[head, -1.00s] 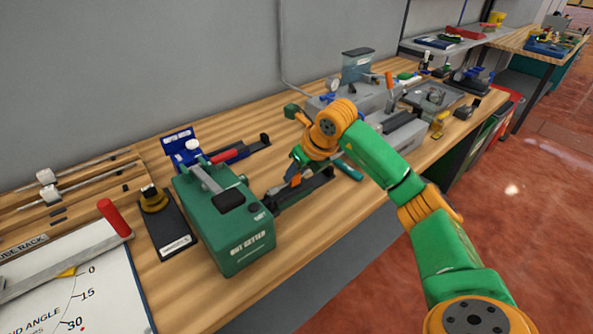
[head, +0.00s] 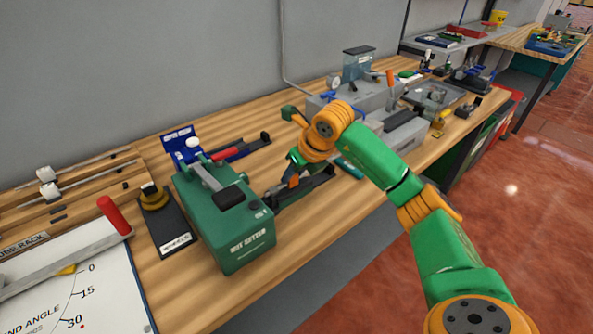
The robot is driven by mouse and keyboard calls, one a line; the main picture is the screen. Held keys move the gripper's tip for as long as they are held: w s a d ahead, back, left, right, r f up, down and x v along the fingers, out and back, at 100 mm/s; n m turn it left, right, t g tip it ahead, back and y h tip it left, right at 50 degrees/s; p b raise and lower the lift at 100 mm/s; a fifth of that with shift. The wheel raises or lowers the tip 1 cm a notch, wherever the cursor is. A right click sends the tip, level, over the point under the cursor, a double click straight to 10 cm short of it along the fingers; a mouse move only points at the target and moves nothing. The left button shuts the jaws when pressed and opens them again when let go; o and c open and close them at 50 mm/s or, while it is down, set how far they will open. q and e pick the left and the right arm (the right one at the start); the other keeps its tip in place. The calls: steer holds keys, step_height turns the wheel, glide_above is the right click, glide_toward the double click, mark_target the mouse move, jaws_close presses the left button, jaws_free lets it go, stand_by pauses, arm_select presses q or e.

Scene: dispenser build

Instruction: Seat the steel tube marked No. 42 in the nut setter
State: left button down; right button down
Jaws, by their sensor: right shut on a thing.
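The nut setter (head: 222,215) is a green box machine with a white label, standing on the wooden bench left of centre. A dark rail (head: 308,188) runs out from its right side. My right gripper (head: 291,181) is low over this rail, close to the machine's right side. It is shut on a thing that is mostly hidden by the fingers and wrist. I cannot make out the steel tube or any No. 42 mark, nor whether a tube touches the machine. My left gripper is not in view.
A blue-and-red bench tool (head: 215,155) stands behind the nut setter. A dark plate with a brass knob (head: 153,197) and a bend-angle board (head: 85,290) lie to the left. Grey machines (head: 395,130) stand beyond my right arm. The front bench strip is clear.

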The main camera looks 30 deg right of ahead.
steer(key=shift+s+a, duration=0.2)
steer(key=shift+a, duration=1.4)
steer(key=shift+c, duration=0.7)
jaws_free()
steer(key=shift+r+p, duration=0.15)
steer(key=shift+p, duration=0.15)
step_height(320, 180, up, 7)
steer(key=p, duration=0.5)
steer(key=shift+f, duration=0.2)
